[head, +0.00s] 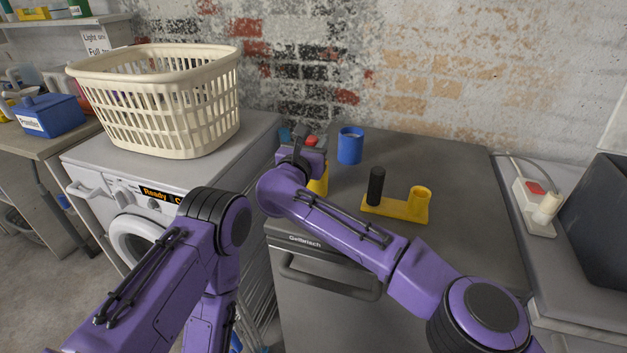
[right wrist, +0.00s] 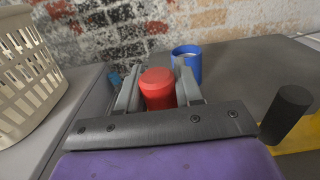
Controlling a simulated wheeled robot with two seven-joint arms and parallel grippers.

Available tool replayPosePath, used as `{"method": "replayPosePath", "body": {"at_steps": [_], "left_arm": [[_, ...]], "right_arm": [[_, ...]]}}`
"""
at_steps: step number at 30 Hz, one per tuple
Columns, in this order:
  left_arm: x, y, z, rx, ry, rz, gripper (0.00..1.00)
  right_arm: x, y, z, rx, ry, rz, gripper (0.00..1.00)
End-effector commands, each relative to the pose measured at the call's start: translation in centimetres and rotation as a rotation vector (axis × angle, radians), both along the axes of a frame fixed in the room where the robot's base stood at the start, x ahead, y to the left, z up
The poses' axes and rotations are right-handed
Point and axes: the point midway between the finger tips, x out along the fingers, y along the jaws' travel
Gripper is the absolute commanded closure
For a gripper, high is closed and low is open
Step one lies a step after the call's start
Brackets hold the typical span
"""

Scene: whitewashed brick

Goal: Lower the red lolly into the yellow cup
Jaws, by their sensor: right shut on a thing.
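My right gripper (head: 302,142) is shut on the red lolly (head: 311,141). In the right wrist view the lolly's rounded red top (right wrist: 157,88) shows between the two grey fingers (right wrist: 160,76); its lower part is hidden. A yellow cup (head: 319,183) stands on the dark appliance top, mostly hidden behind my right wrist. I cannot tell the gap between lolly and cup, and the right wrist view does not show the cup. My left arm comes in at the lower left, but its gripper is out of view.
A blue cup (head: 350,146) stands just right of my right gripper. A yellow stand (head: 395,208) with a black post (head: 376,186) and a yellow socket (head: 419,197) is further right. A cream laundry basket (head: 170,100) sits left on the washing machine. The appliance's right side is clear.

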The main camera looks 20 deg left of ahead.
Motion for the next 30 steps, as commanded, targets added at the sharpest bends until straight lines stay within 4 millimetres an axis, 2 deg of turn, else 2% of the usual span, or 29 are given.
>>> {"method": "replayPosePath", "body": {"at_steps": [30], "left_arm": [[0.0, 0.0, -1.4, 0.0, 0.0, 0.0, 0.31]], "right_arm": [[0.0, 0.0, -1.5, 0.0, 0.0, 0.001, 0.96]]}}
